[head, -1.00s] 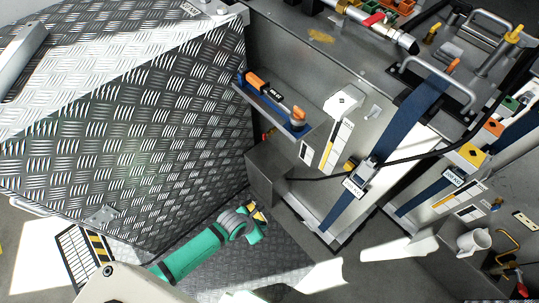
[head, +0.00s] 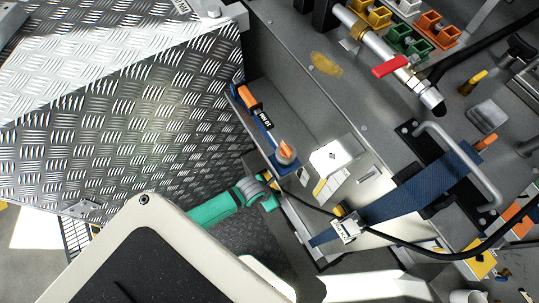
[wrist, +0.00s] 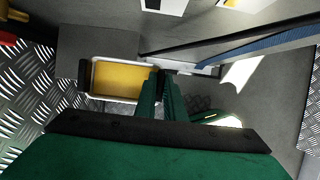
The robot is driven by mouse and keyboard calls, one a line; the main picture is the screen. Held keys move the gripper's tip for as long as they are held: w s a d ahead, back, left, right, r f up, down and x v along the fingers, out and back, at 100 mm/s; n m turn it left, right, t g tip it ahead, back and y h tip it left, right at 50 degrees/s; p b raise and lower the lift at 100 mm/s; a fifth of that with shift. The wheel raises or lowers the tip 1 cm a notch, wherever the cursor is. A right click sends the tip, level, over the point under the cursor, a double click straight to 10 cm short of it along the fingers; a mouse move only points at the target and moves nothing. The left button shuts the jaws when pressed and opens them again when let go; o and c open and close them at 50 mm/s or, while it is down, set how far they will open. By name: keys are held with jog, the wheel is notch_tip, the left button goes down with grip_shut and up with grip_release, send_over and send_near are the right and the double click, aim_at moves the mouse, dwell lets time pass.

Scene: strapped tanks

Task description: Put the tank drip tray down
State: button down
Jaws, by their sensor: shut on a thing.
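The tank drip tray (wrist: 115,82) is a shallow tray with a white rim, a yellow inside and dark grips at its left and right ends. It shows near the middle left of the wrist view. My green gripper (wrist: 160,78) is shut on the tray's right-hand grip, and the fingers hide part of that end. In the head view my gripper (head: 272,196) is low beside the tank side, and the tray is mostly hidden there. I cannot tell whether the tray touches anything beneath it.
A grey box (wrist: 98,45) lies just beyond the tray in the wrist view. A blue tank strap (head: 415,190) and a black cable (head: 385,243) run close on the right. A tread-plate block (head: 130,110) fills the left. Open floor (wrist: 235,105) shows right of the gripper.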

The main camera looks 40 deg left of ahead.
aim_at(271, 178)
jog(key=w+a+f, duration=0.1)
jog(key=a, duration=0.1)
jog(key=w+a+f, duration=0.1)
jog(key=w+a, duration=0.1)
jog(key=w+a+f, duration=0.1)
jog(key=w+a, duration=0.1)
jog(key=shift+w+a+f, duration=0.15)
jog(key=shift+f, duration=0.25)
jog(key=w+a+f, duration=0.2)
jog(key=f, duration=0.2)
jog(key=shift+w+a+f, duration=0.3)
jog(key=shift+w+a, duration=0.1)
jog(key=shift+w+a+f, duration=0.35)
jog(key=shift+a+f, duration=0.05)
jog(key=shift+f, duration=1.75)
jog(key=shift+f, duration=0.1)
jog(key=c, duration=1.8)
grip_release()
jog(key=shift+c, duration=0.2)
jog(key=v, duration=1.2)
